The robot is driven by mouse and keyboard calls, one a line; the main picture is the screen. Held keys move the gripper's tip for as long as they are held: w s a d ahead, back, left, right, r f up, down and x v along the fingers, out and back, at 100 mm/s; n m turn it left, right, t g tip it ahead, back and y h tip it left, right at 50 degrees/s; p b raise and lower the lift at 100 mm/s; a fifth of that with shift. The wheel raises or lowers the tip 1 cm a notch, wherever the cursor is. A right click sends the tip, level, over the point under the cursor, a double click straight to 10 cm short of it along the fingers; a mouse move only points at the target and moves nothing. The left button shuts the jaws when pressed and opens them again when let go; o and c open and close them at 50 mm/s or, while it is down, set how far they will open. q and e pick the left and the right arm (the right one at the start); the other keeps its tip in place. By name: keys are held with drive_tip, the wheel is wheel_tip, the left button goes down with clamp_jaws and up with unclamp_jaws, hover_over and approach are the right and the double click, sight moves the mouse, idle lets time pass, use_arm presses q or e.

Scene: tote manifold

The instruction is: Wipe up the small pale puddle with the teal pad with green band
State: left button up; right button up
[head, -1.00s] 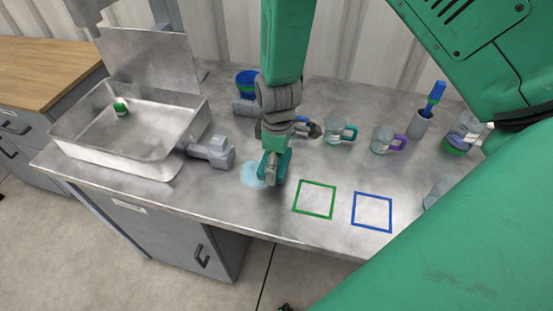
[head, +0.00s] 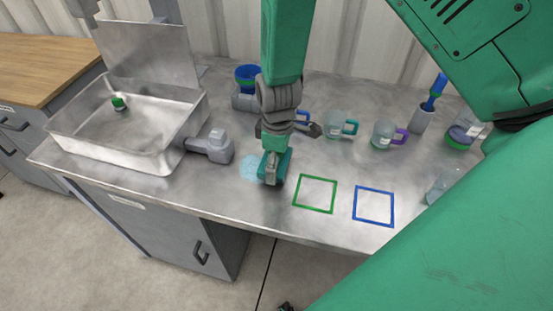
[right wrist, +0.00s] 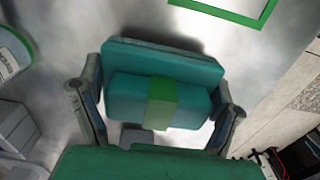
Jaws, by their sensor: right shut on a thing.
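The pale blue puddle (head: 251,168) lies on the metal counter, left of the green square outline. My right gripper (head: 273,168) is low over the counter at the puddle's right edge. It is shut on the teal pad (head: 284,165), which hides part of the puddle in the head view. In the right wrist view the teal pad (right wrist: 190,72) with its green band (right wrist: 161,103) sits between the two fingers, close to the counter. Whether it touches the surface is hard to tell. My left gripper is not in view.
Green (head: 316,210) and blue (head: 373,223) square outlines are to the right.

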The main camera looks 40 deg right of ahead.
drive_tip(key=shift+f+b, duration=0.4)
drive_tip(key=shift+f, duration=0.4)
